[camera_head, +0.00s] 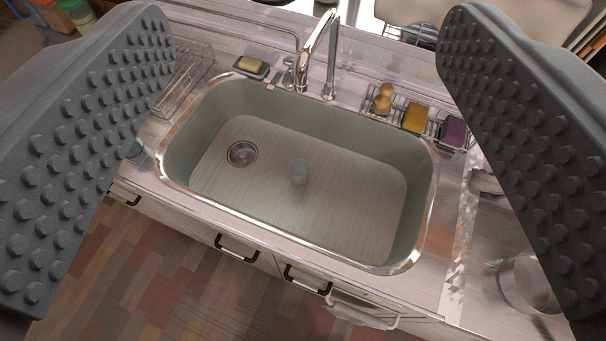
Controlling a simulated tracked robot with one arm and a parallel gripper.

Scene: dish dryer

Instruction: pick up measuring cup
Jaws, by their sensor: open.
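A small, pale, translucent cup (299,172) stands on the sink floor, near the middle of the basin. It looks like the measuring cup, but it is too small to make out any markings or a handle. My gripper (303,45) is wide open, with one studded grey finger at each side of the picture. Nothing is between the fingers. The gripper is above the sink, well apart from the cup.
The sink (431,215) has raised walls and a rim around the cup; its drain (242,153) is to the left. A tall faucet (318,40) rises at the back. A caddy with sponges (416,117) and a metal pot (528,284) stand to the right.

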